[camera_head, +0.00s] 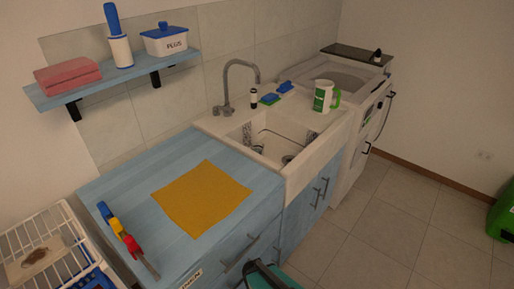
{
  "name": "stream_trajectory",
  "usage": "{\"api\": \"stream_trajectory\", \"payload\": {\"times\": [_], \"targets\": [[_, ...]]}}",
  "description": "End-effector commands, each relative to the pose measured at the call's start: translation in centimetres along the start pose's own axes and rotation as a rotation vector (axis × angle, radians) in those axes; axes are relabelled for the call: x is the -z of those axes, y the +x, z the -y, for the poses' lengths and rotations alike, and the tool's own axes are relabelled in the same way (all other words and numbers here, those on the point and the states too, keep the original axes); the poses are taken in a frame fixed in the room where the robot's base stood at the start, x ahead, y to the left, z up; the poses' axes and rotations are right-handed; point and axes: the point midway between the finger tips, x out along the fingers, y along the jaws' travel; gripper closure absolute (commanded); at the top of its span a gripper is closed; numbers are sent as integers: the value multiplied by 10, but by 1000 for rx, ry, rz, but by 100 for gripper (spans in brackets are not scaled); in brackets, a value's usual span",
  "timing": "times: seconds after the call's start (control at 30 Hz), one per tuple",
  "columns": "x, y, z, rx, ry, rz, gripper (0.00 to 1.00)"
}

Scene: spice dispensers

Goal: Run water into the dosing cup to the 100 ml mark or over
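A white cup with green markings and a green handle (323,97), which looks like the dosing cup, stands upright on the right rim of the sink. Its inside and any water level cannot be made out. A grey curved tap (227,85) rises behind the left part of the white sink (303,164), its spout over the basin. No water stream shows. The cup is to the right of the tap, apart from it. My gripper is not in view.
A small dark bottle (253,98), a green-and-blue sponge (270,99) and a blue brush (286,88) stand behind the basin.

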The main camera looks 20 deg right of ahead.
Motion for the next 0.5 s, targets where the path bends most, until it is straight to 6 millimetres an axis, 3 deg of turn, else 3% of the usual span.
{"api": "stream_trajectory", "payload": {"times": [0.5], "targets": [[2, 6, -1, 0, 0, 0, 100]]}}
